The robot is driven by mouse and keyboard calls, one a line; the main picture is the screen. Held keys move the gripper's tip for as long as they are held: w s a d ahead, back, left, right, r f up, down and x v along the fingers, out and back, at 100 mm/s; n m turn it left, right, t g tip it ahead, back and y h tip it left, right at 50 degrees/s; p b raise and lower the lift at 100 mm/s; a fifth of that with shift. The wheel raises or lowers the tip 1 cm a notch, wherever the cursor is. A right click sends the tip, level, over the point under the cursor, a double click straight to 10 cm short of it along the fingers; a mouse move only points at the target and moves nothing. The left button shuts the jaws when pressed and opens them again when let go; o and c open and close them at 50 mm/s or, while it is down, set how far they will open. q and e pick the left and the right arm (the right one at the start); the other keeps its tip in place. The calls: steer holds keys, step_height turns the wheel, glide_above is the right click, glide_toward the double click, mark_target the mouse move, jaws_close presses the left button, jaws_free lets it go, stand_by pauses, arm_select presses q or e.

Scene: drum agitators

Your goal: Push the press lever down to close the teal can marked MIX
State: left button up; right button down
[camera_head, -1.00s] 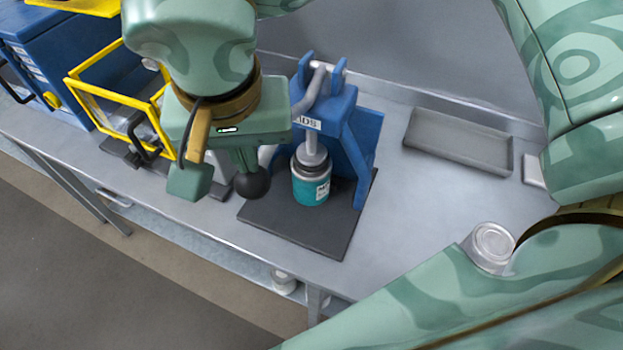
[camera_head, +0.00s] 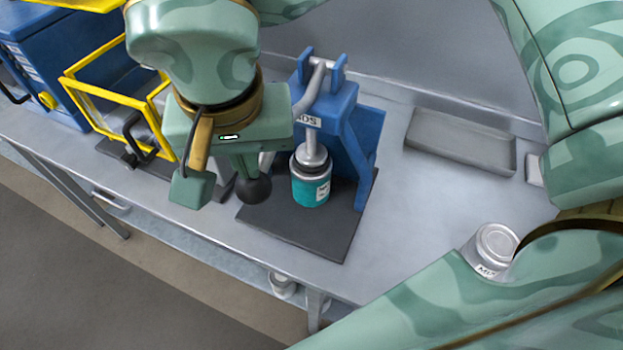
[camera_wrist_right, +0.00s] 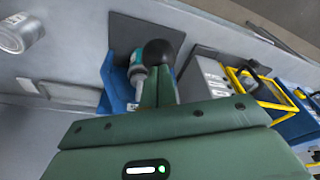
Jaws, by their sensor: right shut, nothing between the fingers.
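The teal can (camera_head: 311,190) stands upright on the dark base plate (camera_head: 300,228) of the blue press (camera_head: 356,135). Its label is too small to read surely. The press plunger (camera_head: 314,147) is down at the can's grey top; I cannot tell whether the lid is fully seated. The grey lever (camera_head: 308,98) runs from the top pivot down to the left, passing behind my gripper. Its black ball knob (camera_head: 255,190) is beside the can. My right gripper (camera_head: 247,168) is shut and empty, fingertips at the knob, seemingly touching it. The wrist view shows the fingers (camera_wrist_right: 157,85) below the knob (camera_wrist_right: 160,52). My left gripper is out of view.
A yellow-framed box (camera_head: 112,100) and blue cabinet (camera_head: 45,75) stand left. A grey tray (camera_head: 460,145) lies back right. A pale can (camera_head: 495,242) with a partly hidden label stands front right.

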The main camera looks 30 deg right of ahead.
steer(key=shift+p+v, duration=1.45)
steer(key=shift+v, duration=0.7)
step_height(320, 180, up, 20)
steer(key=w+d+p, duration=0.1)
steer(key=p, duration=1.5)
steer(key=shift+w+d+f, duration=0.2)
steer(key=shift+w, duration=0.15)
